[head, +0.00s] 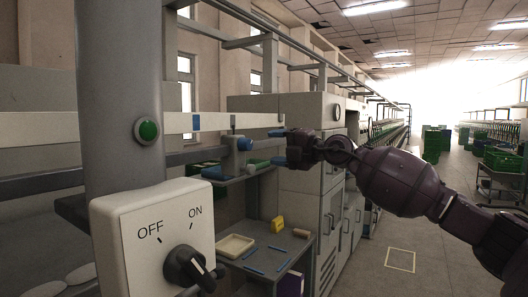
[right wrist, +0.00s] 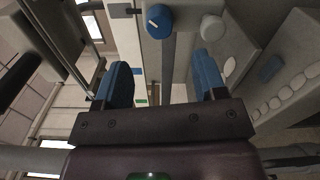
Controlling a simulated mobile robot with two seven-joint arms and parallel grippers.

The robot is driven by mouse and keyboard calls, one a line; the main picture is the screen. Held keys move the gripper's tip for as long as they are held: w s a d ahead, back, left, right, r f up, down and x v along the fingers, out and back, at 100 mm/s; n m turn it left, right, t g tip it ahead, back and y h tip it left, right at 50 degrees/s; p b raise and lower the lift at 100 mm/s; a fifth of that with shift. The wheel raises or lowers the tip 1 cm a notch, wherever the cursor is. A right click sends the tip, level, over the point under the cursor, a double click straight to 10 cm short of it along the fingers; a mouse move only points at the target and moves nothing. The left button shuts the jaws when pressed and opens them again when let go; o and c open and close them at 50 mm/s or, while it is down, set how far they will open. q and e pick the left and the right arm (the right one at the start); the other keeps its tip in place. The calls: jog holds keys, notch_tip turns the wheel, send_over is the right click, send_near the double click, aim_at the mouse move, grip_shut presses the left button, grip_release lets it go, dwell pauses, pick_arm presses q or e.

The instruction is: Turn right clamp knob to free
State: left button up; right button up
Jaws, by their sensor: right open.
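The clamp knob (right wrist: 158,22) is a round blue knob with a white line across its face, at the top of the right wrist view. A blue knob-like part (head: 244,144) on a grey body beside the rail in the head view looks like the same knob. My right gripper (head: 279,148) comes in from the right with its blue fingers pointing left towards it, a short gap away. In the right wrist view the gripper (right wrist: 162,78) is open and empty. The knob lies beyond the fingertips, in line with the space between them, not touched. My left gripper is out of view.
A white switch box (head: 150,235) with OFF/ON marks and a black knob (head: 189,268) stands close in front. A green button (head: 148,131) sits on the grey column. A workbench below holds a cream tray (head: 235,246) and a yellow block (head: 277,225).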

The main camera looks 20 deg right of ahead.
jog(key=shift+v, duration=0.85)
